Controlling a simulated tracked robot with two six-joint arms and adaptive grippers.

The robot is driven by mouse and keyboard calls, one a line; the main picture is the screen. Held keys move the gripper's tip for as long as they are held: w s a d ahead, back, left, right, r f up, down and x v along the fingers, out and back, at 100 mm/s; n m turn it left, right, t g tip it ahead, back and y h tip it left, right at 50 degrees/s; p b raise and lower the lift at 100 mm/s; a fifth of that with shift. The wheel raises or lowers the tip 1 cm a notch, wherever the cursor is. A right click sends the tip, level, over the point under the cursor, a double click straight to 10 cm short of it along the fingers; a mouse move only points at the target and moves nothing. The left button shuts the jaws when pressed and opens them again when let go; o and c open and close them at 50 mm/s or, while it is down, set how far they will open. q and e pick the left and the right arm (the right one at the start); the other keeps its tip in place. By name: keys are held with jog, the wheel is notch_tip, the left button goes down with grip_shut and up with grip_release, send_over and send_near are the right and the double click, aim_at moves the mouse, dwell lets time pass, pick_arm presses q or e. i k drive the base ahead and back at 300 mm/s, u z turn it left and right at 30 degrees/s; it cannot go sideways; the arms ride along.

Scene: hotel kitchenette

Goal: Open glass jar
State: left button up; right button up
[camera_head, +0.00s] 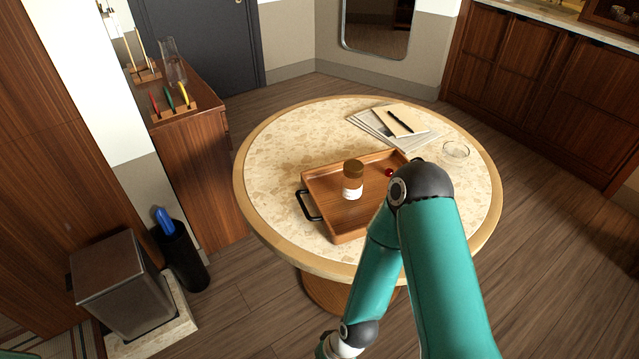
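An amber jar (352,181) with a brown lid and a pale label stands upright in a wooden tray (325,225) on the round table. The lid sits on top of the jar. My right arm, in teal, reaches up from the bottom right and bends over the tray's right part, hiding some of it. Its lower end drops toward the floor at the bottom edge, and its gripper fingers cannot be made out. My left gripper is not in view. Nothing touches the jar.
A small red ball-like item (389,172) lies in the tray right of the jar. Newspapers (370,125), a notebook with a pen (410,113) and a glass ashtray-like dish (456,149) are on the table (275,150). The table's left side is clear. A metal bin (120,280) stands at lower left.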

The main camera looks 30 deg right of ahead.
aim_at(350, 193)
jog(key=u, duration=0.15)
jog(key=k, duration=1.25)
jog(key=z, duration=0.6)
jog(key=i, duration=1)
jog(key=u, duration=0.05)
